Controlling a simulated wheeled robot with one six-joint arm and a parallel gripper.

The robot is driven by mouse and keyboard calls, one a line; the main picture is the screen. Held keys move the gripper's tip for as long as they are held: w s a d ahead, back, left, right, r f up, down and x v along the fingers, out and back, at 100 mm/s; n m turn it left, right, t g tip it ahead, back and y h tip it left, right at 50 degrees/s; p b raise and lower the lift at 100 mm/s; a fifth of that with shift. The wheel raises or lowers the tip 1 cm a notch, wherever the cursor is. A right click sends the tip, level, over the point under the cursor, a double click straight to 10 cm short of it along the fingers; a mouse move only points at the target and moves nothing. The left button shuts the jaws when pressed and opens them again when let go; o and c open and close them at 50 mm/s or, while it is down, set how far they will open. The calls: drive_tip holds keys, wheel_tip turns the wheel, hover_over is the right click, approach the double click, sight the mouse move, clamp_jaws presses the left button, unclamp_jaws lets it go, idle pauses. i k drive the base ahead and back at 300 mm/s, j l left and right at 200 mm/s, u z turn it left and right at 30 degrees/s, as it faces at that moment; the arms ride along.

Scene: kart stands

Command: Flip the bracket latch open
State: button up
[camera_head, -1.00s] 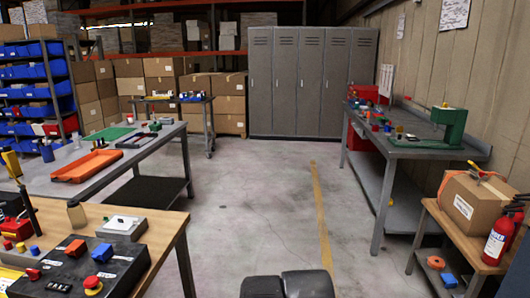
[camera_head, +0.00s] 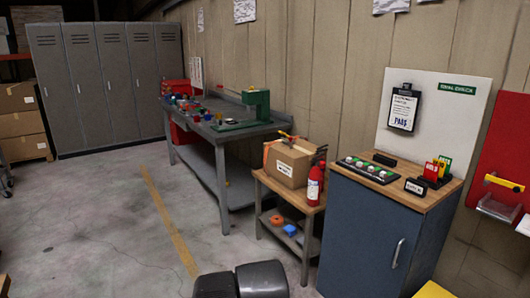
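I cannot make out for certain a bracket latch. A red board (camera_head: 508,150) at the right edge bears a yellow lever-like piece (camera_head: 503,184) with a clear bin (camera_head: 497,208) below it; whether this is the latch, I cannot tell. A red fire extinguisher (camera_head: 315,185) stands upright by the small wooden table; no bracket or latch is clear on it. Two dark rounded parts at the bottom middle seem to be my own arm. My gripper's fingers do not show.
A blue cabinet (camera_head: 358,240) with a wooden top stands at the right, below a white board (camera_head: 437,122). A small wooden table (camera_head: 284,192) bears a cardboard box (camera_head: 290,163). A grey workbench (camera_head: 240,134) stands behind. The floor (camera_head: 110,225) at left is clear.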

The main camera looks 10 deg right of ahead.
sight(516, 188)
drive_tip(key=z, duration=1.85)
